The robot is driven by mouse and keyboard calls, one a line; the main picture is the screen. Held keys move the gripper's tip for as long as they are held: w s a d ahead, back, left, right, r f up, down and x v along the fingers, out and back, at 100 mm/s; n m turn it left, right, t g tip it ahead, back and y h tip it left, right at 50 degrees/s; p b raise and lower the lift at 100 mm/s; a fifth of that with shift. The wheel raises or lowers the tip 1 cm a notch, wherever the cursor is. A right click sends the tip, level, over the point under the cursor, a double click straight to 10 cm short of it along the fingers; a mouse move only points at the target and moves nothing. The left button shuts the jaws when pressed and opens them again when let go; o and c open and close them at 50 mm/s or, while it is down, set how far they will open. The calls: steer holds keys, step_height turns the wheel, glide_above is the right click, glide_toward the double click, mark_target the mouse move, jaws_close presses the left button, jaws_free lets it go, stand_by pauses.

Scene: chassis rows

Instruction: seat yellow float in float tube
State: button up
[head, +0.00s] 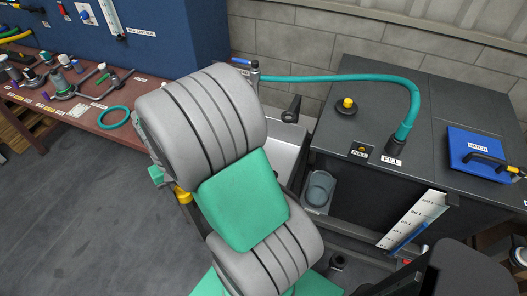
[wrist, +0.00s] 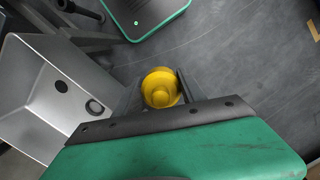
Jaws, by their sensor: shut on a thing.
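The yellow float (wrist: 160,88) sits between the fingertips of my gripper (wrist: 161,92) in the wrist view. It looks round, with a raised rim, and is seen from above. My gripper is shut on it, over open floor beside a grey sink. In the head view my arm hides most of the gripper; a bit of yellow (head: 182,194) shows at the arm's left edge. I cannot tell for sure which thing is the float tube.
A dark bench (head: 440,105) with a teal hose (head: 345,78), a yellow knob (head: 347,103) and a blue box (head: 480,148) is at right. The grey sink (wrist: 35,100) is left in the wrist view. A brown bench (head: 70,98) with fittings is at left. The left floor is clear.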

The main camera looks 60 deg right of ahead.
steer(key=s+d+r+m+p, duration=0.1)
steer(key=s+d+r+m, duration=0.3)
steer(key=d, duration=0.5)
steer(key=s+d+r+m, duration=0.1)
steer(key=s+d+m, duration=0.4)
steer(key=s+d, duration=0.3)
steer(key=s+d+r+m+t+p, duration=0.1)
steer(key=s+d+r+m, duration=0.15)
steer(key=s, duration=0.35)
steer(key=s+d+r+m, duration=0.1)
steer(key=s+d+m, duration=0.25)
steer(key=s, duration=0.25)
steer(key=s+d+r+m+t+p, duration=0.1)
steer(key=s+d+r+m, duration=0.2)
steer(key=s, duration=0.4)
steer(key=shift+m+y, duration=0.3)
steer(key=shift+m, duration=0.1)
steer(key=f+b, duration=0.2)
steer(key=f, duration=0.1)
steer(key=f+b, duration=0.2)
steer(key=f, duration=0.1)
steer(key=shift+a, duration=0.2)
steer(key=shift+w+a+r, duration=0.1)
steer(key=shift+a, duration=0.05)
